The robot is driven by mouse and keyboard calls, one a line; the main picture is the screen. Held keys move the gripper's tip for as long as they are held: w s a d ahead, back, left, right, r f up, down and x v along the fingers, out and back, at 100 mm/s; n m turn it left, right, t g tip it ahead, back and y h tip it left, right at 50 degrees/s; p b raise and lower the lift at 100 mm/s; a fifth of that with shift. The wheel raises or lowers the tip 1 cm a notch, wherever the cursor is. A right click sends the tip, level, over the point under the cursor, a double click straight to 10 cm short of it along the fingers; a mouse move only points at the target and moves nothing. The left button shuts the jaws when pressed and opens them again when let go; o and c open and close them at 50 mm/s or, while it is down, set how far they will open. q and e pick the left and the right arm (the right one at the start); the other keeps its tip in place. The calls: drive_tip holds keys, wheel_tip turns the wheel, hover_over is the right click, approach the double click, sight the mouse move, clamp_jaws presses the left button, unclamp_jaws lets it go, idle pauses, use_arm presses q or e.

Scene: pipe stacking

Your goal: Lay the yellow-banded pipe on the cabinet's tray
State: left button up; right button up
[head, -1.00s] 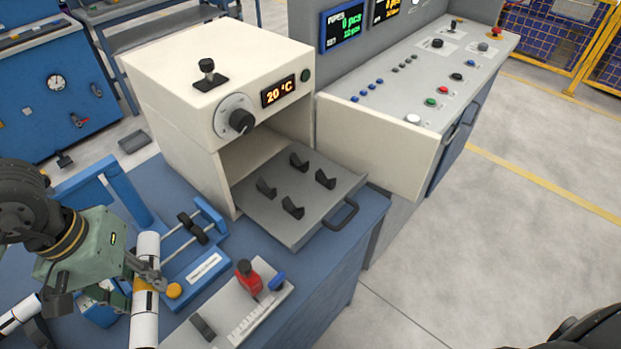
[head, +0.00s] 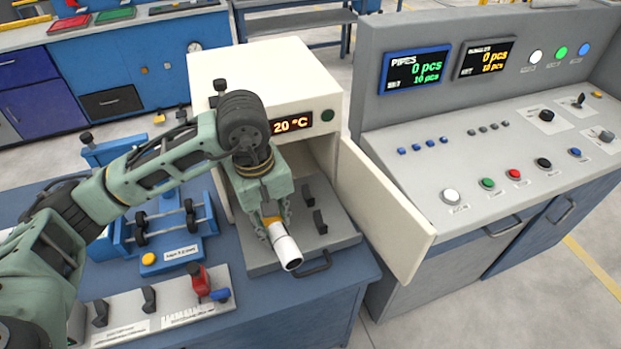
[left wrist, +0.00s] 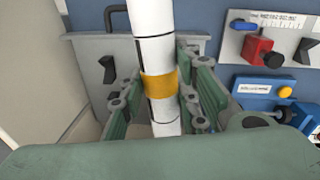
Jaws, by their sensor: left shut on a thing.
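The yellow-banded pipe (head: 287,250) is white with a yellow band near the middle. My left gripper (head: 271,218) is shut on it at the band, and the grip also shows in the left wrist view, around the pipe (left wrist: 153,30). The pipe is over the cabinet's pulled-out grey tray (head: 340,229), its near end pointing toward the tray's front edge. I cannot tell whether it touches the tray. Dark holders (head: 320,222) stand on the tray's right side; my gripper hides the others. The cream cabinet (head: 262,70) is open, reading 20 °C. My right gripper is not in view.
The open cabinet door (head: 385,212) stands close to the right of the tray. A blue fixture with rollers (head: 168,222) and a grey panel with a red clamp (head: 199,280) are left of it. A control console (head: 500,150) is at the right.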

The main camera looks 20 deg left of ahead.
use_arm(q)
drive_tip(key=w+d+n+g+p, duration=0.2)
drive_tip(key=w+n+p, duration=0.5)
drive_tip(key=n, duration=0.9)
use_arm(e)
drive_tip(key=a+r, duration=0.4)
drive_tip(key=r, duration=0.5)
use_arm(q)
drive_tip(key=shift+n, duration=0.3)
wheel_tip(320, 180, down, 5)
drive_tip(key=b, duration=0.2)
drive_tip(key=shift+w+d+f+b, duration=0.1)
drive_tip(key=shift+w+d+b, duration=0.05)
drive_tip(key=shift+b, duration=0.25)
drive_tip(key=shift+f+b, duration=0.9)
drive_tip(key=shift+f, duration=0.05)
drive_tip(key=shift+f+b, duration=0.75)
drive_tip(key=shift+f, duration=0.05)
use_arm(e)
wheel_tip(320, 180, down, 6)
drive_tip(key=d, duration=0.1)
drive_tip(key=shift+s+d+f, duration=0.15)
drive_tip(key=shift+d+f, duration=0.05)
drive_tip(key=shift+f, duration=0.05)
